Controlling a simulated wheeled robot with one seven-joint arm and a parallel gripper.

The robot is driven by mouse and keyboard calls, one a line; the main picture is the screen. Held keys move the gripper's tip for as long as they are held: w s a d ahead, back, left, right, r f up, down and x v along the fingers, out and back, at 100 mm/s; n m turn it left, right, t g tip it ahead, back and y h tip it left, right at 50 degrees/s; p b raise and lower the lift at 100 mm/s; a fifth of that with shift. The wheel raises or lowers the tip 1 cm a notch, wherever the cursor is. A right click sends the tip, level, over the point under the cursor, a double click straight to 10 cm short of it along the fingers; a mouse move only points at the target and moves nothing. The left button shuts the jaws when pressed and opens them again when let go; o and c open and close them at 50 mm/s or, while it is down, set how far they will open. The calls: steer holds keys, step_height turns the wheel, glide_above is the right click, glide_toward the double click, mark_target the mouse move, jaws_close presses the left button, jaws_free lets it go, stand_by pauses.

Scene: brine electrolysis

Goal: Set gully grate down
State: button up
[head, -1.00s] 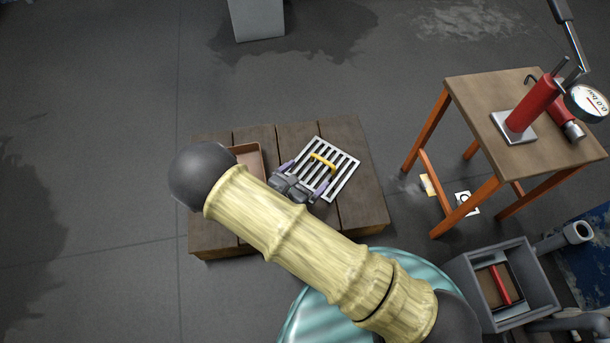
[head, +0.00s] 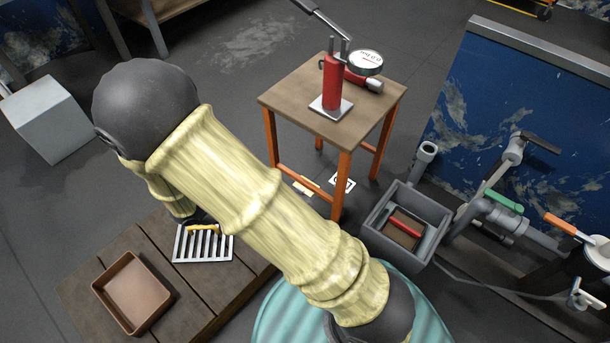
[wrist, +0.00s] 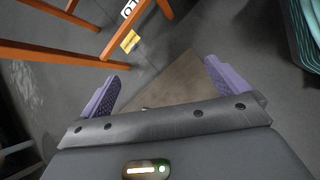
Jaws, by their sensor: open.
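The gully grate (head: 203,246), a pale metal frame of parallel bars with a yellow handle (head: 203,229), lies on the low wooden platform (head: 215,289). Part of its back edge is behind my arm in the head view. My gripper (wrist: 166,88) shows in the wrist view with its two purple fingers spread apart and nothing between them. Beyond the fingers are a brown wooden corner and grey floor; the grate is not in the wrist view. In the head view my gripper is hidden behind my arm.
A brown tray (head: 133,292) sits on the platform left of the grate. A wooden table (head: 283,97) with a red pump (head: 331,84) stands behind. A grey open box (head: 375,234) and pipes (head: 520,229) are at right. A grey block (head: 48,117) stands at far left.

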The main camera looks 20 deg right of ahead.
steer(key=s+d+r+m+y, duration=0.4)
steer(key=d+r+m+y, duration=0.3)
steer(key=d+r+m, duration=0.4)
step_height(320, 180, up, 3)
steer(key=m, duration=0.6)
steer(key=shift+d+f, duration=0.15)
steer(key=shift+d, duration=0.25)
step_height(320, 180, up, 23)
steer(key=p, duration=2.2)
steer(key=shift+p, duration=0.4)
steer(key=shift+s+f, duration=0.1)
steer(key=shift+f, duration=0.05)
